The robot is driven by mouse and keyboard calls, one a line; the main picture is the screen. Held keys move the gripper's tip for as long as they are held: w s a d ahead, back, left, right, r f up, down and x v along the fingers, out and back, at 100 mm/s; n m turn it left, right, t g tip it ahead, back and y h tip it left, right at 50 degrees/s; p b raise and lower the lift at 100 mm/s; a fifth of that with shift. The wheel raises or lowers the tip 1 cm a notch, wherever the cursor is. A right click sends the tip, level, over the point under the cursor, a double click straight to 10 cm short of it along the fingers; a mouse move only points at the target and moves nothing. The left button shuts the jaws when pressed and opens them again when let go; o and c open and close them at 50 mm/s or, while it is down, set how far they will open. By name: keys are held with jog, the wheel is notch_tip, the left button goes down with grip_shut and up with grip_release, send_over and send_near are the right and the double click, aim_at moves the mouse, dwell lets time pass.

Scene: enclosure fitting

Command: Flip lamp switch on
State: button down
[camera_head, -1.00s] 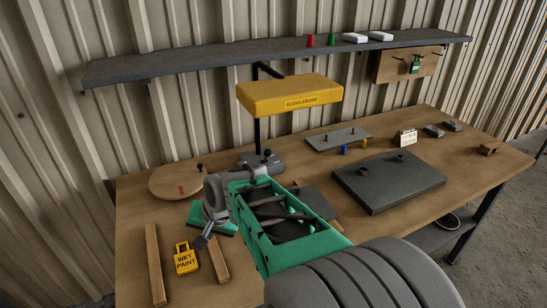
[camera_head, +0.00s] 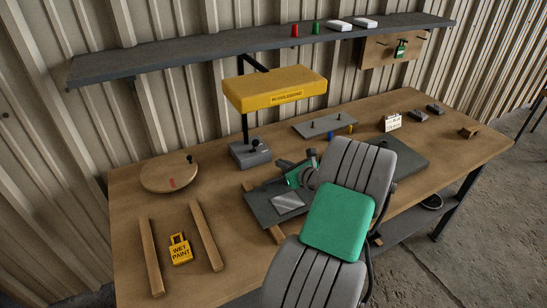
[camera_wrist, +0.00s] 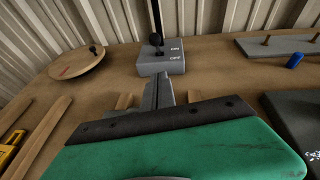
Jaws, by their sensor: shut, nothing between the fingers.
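The desk lamp has a yellow head (camera_head: 275,90) on a dark post above a grey switch base (camera_head: 250,154). In the wrist view the base (camera_wrist: 162,63) carries ON and OFF labels, ON above OFF. A lever with a black ball knob (camera_wrist: 156,38) stands on it; the knob also shows in the head view (camera_head: 255,142). I cannot tell which setting the lever is in. My gripper (camera_wrist: 160,78) is shut and empty, its fingertips pointing at the base's front, below the lever and apparently short of it. In the head view my gripper (camera_head: 284,165) is right of the base.
A round wooden board (camera_head: 169,174) lies left of the base. Wooden strips (camera_head: 205,235) and a yellow WET PAINT tag (camera_head: 180,249) lie at front left. A dark panel (camera_head: 258,207) is in front of the base. A grey plate (camera_head: 324,124) lies behind right; a shelf (camera_head: 200,55) hangs above.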

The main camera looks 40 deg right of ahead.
jog(key=p+x, duration=0.2)
jog(key=x, duration=0.7)
jog(key=shift+w+r, duration=0.1)
jog(key=shift+r, duration=0.1)
jog(key=w, duration=0.1)
jog(key=w+r+p, duration=0.1)
jog(key=w, duration=0.1)
jog(key=shift+d+r, duration=0.2)
jog(key=shift+r, duration=0.05)
jog(key=shift+a, duration=0.15)
jog(key=shift+w+r, duration=0.1)
jog(key=shift+r, duration=0.05)
